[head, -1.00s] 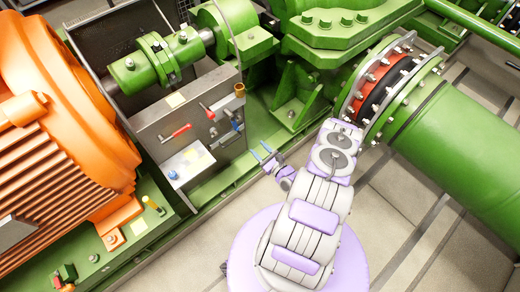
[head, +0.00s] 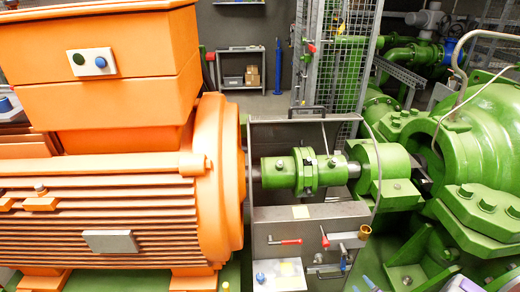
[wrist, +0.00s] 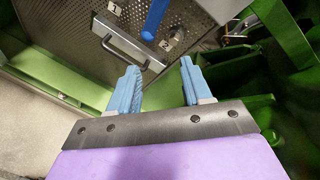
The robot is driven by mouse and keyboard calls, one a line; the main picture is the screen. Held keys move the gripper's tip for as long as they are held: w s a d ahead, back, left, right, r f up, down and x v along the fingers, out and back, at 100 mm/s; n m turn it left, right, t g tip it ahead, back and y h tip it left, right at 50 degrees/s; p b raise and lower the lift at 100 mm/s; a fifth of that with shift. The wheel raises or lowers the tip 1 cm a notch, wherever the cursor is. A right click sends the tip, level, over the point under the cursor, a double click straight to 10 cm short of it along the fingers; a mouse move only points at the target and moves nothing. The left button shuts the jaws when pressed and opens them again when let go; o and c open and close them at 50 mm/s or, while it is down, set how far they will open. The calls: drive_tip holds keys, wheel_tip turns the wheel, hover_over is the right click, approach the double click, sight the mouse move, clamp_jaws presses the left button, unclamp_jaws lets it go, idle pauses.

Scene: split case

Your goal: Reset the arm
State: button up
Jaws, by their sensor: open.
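My gripper (wrist: 160,88) shows in the wrist view with its two blue fingers spread apart and nothing between them. Beyond the fingers is a perforated metal panel (wrist: 130,30) with a grey bar handle (wrist: 122,44), a blue handle (wrist: 155,18) and tags marked 1 and 2. I cannot tell how far the fingertips are from the panel, but they look clear of it. In the head view only small bits of my arm show at the bottom edge, and the gripper cannot be made out clearly.
In the head view a large orange motor (head: 110,215) fills the left. A green shaft coupling (head: 305,172) runs to green pump housing (head: 485,140) at right. A mesh cage (head: 345,60) and shelf (head: 240,66) are behind.

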drive_tip(key=w+d+r+n+g+h, duration=0.1)
drive_tip(key=w+r+n+g, duration=0.15)
drive_tip(key=r+n, duration=0.3)
drive_tip(key=w+d+r+n+g+h, duration=0.1)
drive_tip(key=w+r+n+g, duration=0.2)
drive_tip(key=r, duration=0.4)
drive_tip(key=s+a+r+n+g+h, duration=0.1)
drive_tip(key=s+a+r+n+g, duration=0.15)
drive_tip(key=r, duration=0.45)
drive_tip(key=s+a+r+n+g+h, duration=0.1)
drive_tip(key=s+a+r+n, duration=0.25)
drive_tip(key=r, duration=0.35)
drive_tip(key=s+a+r+n+g, duration=0.2)
drive_tip(key=s+a+r, duration=0.3)
drive_tip(key=s, duration=0.6)
drive_tip(key=s+a+r+n+g+y, duration=0.1)
drive_tip(key=s+a+r+n, duration=0.4)
drive_tip(key=s+a, duration=0.5)
drive_tip(key=s+a+r+n+g+y, duration=0.1)
drive_tip(key=s+a+r+n+g, duration=0.2)
drive_tip(key=s+a+r, duration=0.4)
drive_tip(key=s+a+n, duration=0.1)
drive_tip(key=s, duration=0.4)
drive_tip(key=shift+a, duration=0.1)
drive_tip(key=shift+c, duration=0.2)
drive_tip(key=shift+c, duration=0.4)
drive_tip(key=shift+a+n, duration=0.1)
drive_tip(key=shift+n, duration=0.15)
